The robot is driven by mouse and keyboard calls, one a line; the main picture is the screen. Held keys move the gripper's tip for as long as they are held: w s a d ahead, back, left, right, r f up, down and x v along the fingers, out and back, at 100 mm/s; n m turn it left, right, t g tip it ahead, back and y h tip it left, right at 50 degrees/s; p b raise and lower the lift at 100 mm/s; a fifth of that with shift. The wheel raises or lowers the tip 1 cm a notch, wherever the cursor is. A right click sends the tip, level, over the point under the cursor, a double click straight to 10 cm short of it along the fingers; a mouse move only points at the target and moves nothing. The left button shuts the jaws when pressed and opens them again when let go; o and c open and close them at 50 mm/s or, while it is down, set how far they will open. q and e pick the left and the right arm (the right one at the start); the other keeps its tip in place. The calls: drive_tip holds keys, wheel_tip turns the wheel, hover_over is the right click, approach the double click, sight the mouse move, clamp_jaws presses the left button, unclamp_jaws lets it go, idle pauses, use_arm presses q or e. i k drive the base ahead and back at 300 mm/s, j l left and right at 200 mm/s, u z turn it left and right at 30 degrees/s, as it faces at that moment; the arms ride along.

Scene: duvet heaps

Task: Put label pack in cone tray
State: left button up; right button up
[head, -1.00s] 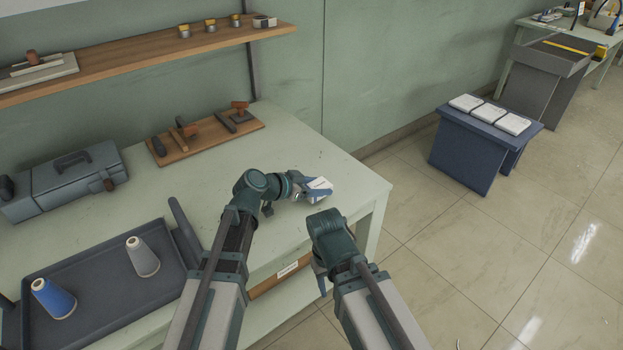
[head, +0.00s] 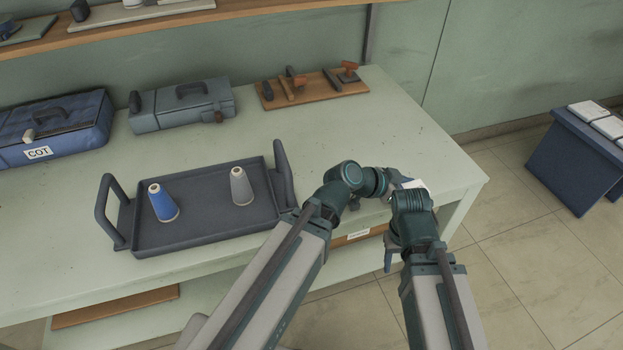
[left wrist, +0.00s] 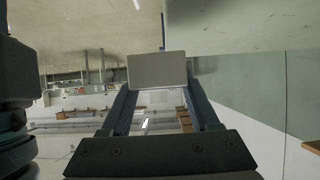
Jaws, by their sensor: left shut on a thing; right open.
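The cone tray (head: 203,203) is dark grey with a raised handle at each end and lies on the pale green bench. A blue thread cone (head: 163,204) and a grey thread cone (head: 241,187) stand in it, with bare floor around them. My left gripper (head: 400,185) is shut on the label pack (head: 415,184), a small white block, to the right of the tray. The pack (left wrist: 157,70) shows as a plain grey rectangle between the fingers in the left wrist view. My right gripper (head: 388,257) hangs by the bench's front edge, empty; its fingers are partly hidden.
A grey toolbox (head: 182,108), a blue case (head: 55,132) and a wooden board (head: 312,90) with stamps line the back of the bench (head: 330,135). A blue stand (head: 575,160) with white packs is at the right. The bench between tray and board is clear.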

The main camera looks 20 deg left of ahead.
sight(206, 205)
drive_tip(key=k, duration=0.65)
drive_tip(key=l+u, duration=0.15)
drive_tip(key=u, duration=1.65)
drive_tip(key=k+l, duration=0.25)
drive_tip(key=l, duration=0.25)
drive_tip(key=i+l, duration=0.35)
drive_tip(key=l, duration=0.25)
drive_tip(key=u, duration=0.05)
